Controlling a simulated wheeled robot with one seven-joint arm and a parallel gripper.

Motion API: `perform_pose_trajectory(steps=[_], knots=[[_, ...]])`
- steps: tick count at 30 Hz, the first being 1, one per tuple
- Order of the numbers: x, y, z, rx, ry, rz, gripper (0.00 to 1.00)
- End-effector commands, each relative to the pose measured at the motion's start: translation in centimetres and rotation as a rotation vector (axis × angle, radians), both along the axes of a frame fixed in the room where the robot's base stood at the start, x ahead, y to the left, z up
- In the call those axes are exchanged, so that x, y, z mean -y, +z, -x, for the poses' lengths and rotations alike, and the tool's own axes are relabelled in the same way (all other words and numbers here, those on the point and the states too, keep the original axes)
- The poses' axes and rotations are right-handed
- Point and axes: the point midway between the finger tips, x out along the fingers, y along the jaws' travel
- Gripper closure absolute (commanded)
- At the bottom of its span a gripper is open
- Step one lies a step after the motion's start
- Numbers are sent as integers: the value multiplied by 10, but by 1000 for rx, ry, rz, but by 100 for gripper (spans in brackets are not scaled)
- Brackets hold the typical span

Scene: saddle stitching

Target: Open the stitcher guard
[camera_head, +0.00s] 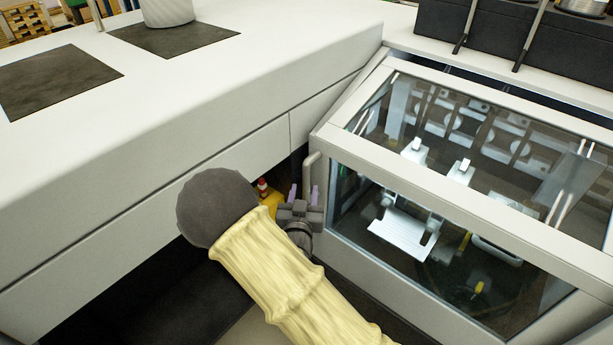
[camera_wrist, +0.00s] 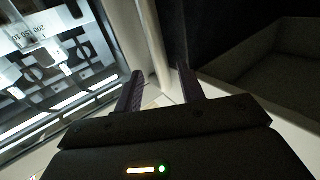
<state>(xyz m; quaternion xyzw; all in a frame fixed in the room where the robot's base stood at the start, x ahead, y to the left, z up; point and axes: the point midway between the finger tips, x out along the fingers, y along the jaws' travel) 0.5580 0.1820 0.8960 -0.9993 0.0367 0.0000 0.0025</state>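The stitcher guard (camera_head: 455,165) is a pale-framed, clear-windowed cover at the right of the head view, and it looks closed. Its pale bar handle (camera_head: 309,172) stands at the guard's left front corner. My gripper (camera_head: 304,193) is beside the handle's lower part. In the wrist view my gripper (camera_wrist: 160,80) has its two dark fingers apart, with the pale handle bar (camera_wrist: 152,45) showing between and beyond the fingertips. I cannot tell whether either finger touches the bar. The guard's window (camera_wrist: 65,65) fills the upper left there.
A long white cabinet (camera_head: 180,110) with dark inset plates runs close along the left of my arm. A small red-and-yellow item (camera_head: 263,187) is behind my wrist. A dark open recess (camera_wrist: 275,70) lies right of the fingers.

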Motion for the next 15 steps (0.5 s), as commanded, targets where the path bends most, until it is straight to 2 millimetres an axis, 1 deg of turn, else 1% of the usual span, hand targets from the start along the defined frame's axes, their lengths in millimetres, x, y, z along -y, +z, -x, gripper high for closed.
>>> perform_pose_trajectory(steps=[1, 3, 9, 12, 15], knots=[[1, 2, -10, 3, -1, 0, 61], [2, 1, -22, 3, -2, 0, 61], [4, 1, -52, 1, -1, 1, 61], [4, 0, -59, 1, 1, 1, 61], [4, 0, -61, 0, 1, 1, 61]])
